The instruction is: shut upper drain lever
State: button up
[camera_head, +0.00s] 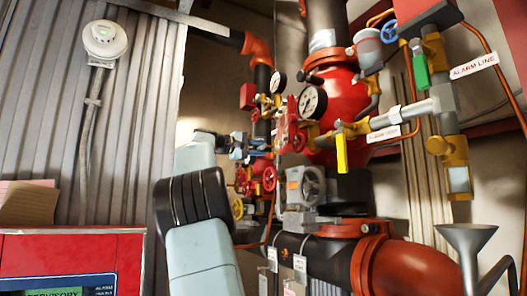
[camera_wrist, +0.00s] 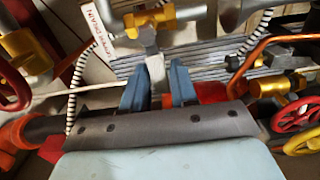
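In the wrist view a pale grey lever (camera_wrist: 155,70) hangs below a yellow valve fitting (camera_wrist: 152,17). A white tag ending in "DRAIN" (camera_wrist: 97,32) sits beside it; its first word is hard to read. My gripper (camera_wrist: 158,92) has two blue fingers, one on each side of the lever's lower end. A gap shows at the right finger; the left finger is close to the lever, and I cannot tell whether it touches. In the head view my gripper (camera_head: 240,146) is at the riser pipes, left of the red valve body, and the lever there is hidden or too small to make out.
In the head view a yellow lever (camera_head: 341,150), a green lever (camera_head: 420,66) and a pressure gauge (camera_head: 312,101) are right of my gripper. A red panel (camera_head: 70,258) stands at lower left.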

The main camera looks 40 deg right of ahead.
jog(key=v, duration=1.1)
jog(key=shift+a, duration=0.4)
jog(key=shift+o, duration=0.3)
jog(key=shift+f, duration=0.1)
